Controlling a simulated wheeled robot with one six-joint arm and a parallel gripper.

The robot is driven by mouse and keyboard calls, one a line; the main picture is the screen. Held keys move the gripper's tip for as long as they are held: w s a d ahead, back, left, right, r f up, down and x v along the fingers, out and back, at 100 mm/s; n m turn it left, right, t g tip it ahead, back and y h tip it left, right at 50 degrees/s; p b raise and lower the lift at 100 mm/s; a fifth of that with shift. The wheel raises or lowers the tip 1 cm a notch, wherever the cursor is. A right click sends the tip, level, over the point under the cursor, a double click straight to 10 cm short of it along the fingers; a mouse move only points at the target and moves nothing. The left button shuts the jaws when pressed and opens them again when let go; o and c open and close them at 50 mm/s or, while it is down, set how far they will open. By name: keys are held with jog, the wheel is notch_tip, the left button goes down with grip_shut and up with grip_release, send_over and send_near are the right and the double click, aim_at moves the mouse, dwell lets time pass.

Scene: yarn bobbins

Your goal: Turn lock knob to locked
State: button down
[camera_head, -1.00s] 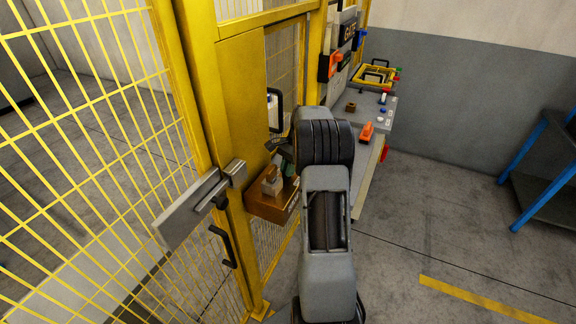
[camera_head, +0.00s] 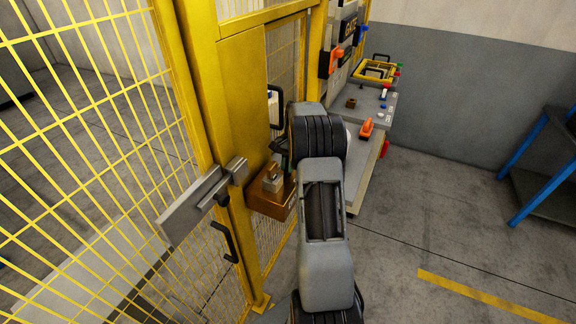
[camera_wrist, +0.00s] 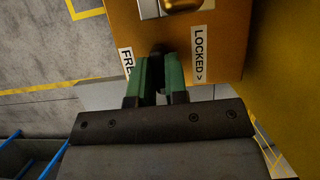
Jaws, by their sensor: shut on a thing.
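The orange-brown lock box (camera_wrist: 120,22) fills the top of the wrist view. It bears a white label reading LOCKED> (camera_wrist: 200,54) on the right and a partly covered label starting FRE (camera_wrist: 127,62) on the left. My gripper (camera_wrist: 159,72), with green fingers, is shut on the dark lock knob (camera_wrist: 157,50) between these labels. The knob is mostly hidden by the fingers, so I cannot tell its pointing. In the head view the lock box (camera_head: 264,204) sits on the yellow gate post, and my arm partly covers the gripper.
A metal part (camera_wrist: 163,5) sits on the box above the knob. A grey latch bar (camera_head: 195,205) and black handle (camera_head: 226,241) are on the yellow mesh fence at left. A grey bench (camera_head: 368,165) stands behind my arm. Open floor lies right.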

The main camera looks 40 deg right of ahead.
jog(key=c, duration=1.1)
grip_release()
jog(key=shift+c, duration=0.2)
jog(key=shift+r, duration=0.1)
jog(key=v, duration=1.3)
jog(key=shift+d+r, duration=0.2)
jog(key=shift+r, duration=0.05)
